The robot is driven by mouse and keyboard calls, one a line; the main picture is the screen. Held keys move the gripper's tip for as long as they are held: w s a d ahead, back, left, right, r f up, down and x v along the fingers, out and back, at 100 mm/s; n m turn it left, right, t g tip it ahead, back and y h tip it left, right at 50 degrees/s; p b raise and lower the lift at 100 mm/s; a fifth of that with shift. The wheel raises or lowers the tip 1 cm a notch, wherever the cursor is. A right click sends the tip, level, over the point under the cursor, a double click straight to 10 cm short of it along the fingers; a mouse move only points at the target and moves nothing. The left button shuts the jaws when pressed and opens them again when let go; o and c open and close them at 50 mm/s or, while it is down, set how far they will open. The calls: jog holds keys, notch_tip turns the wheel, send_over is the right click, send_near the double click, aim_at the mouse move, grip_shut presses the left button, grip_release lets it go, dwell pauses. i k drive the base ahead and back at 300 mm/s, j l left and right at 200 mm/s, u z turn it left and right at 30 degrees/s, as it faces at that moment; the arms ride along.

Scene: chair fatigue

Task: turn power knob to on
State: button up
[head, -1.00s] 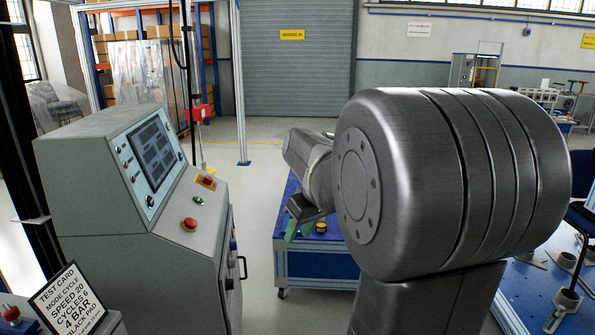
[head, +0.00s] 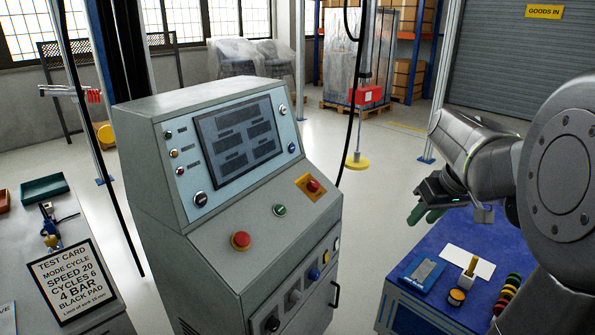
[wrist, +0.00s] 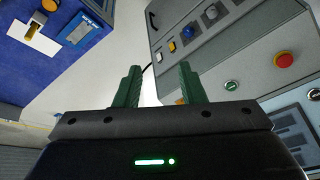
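The grey control console (head: 190,255) stands left of centre in the head view. Its lower front panel carries a row of controls: a black knob (head: 272,324), a grey knob (head: 295,296), a blue one (head: 314,274) and a yellow one (head: 325,257). A dark round knob (head: 200,198) sits below the screen. Labels are too small to read, so I cannot tell which is the power knob. My gripper (head: 428,213) is to the right of the console, apart from it. In the wrist view its green fingers (wrist: 158,88) are spread and empty, with the panel's grey knob (wrist: 211,13) beyond.
Red mushroom buttons (head: 240,240) and a green button (head: 280,210) sit on the console's sloped top. A bar handle (head: 335,294) sticks out from its front. A blue table (head: 400,312) with small parts stands at right. A test card (head: 65,283) stands at left. Open floor lies between.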

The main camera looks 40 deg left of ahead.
aim_at(314, 186)
jog(key=i+j+u, duration=0.15)
jog(key=i+u, duration=0.75)
jog(key=i+l+u, duration=0.15)
jog(key=i+u, duration=0.3)
